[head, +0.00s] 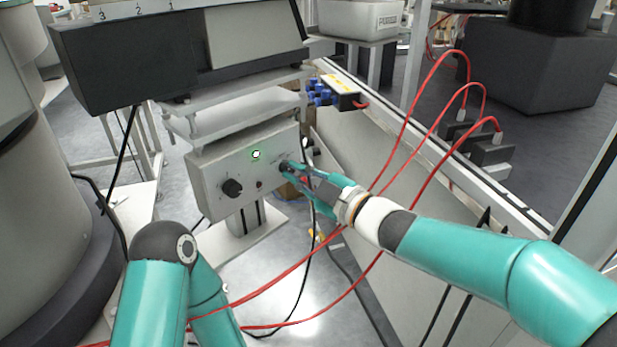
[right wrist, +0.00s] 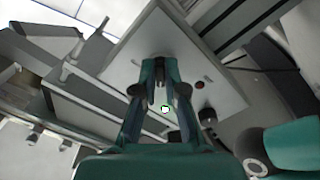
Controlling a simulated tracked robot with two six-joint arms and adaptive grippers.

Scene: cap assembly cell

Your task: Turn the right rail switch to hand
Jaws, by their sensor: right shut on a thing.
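The right rail switch (head: 283,167) is a small dark knob at the right end of a light grey control box (head: 212,200). My right gripper (head: 288,168) reaches it from the right and is shut on it; the fingers hide most of the knob, so its setting cannot be read. In the right wrist view, the gripper's fingertips (right wrist: 160,70) close together at the panel (right wrist: 225,95) of the box. My left arm shows at the lower left of the head view, but its gripper is out of view.
The box also carries a black knob (head: 232,187), a green-lit button (head: 256,154) and a small red one (head: 259,185). Red cables (head: 408,142) loop past my right forearm. A metal rail (head: 440,165) runs behind it. A dark machine block (head: 180,50) stands above the box.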

